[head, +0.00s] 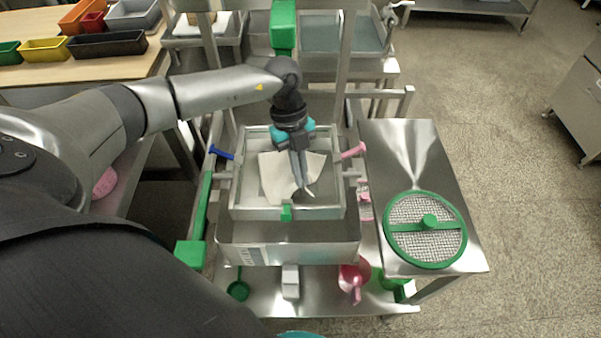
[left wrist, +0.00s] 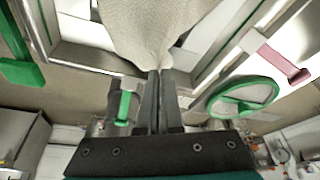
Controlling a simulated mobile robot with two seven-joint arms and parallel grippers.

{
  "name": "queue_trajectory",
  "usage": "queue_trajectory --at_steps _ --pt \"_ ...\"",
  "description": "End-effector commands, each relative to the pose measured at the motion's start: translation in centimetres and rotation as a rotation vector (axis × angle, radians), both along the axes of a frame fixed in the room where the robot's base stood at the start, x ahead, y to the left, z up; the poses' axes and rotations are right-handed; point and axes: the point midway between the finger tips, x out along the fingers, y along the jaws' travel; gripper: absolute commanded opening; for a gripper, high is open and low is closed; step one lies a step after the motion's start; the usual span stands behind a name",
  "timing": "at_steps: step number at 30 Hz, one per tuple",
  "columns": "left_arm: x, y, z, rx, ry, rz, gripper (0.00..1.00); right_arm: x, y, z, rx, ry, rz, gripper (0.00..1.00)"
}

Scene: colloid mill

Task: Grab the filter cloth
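The filter cloth (head: 280,176) is an off-white sheet inside the square metal frame (head: 238,206) of the press-like unit. My left gripper (head: 307,192) reaches down over the frame from above, at the cloth's right part. In the left wrist view the cloth (left wrist: 155,28) bunches to a narrow point between the fingertips of my left gripper (left wrist: 160,72), and the fingers are close together on it. The cloth's far edges are partly hidden there. My right gripper is not in view.
A round green-rimmed mesh sieve (head: 405,212) lies on the steel side table (head: 400,150) at the right. Blue (head: 221,152) and pink (head: 353,151) handles stick out beside the frame. A pink jug (head: 350,277) stands on the lower shelf. Coloured bins (head: 108,43) stand at the upper left.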

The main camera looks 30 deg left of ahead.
Motion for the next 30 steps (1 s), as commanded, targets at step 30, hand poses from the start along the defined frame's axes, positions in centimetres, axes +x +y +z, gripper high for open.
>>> queue_trajectory --at_steps 30 --pt "0.0 0.0 8.2 -0.001 -0.001 0.0 0.0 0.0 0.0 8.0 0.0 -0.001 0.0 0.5"
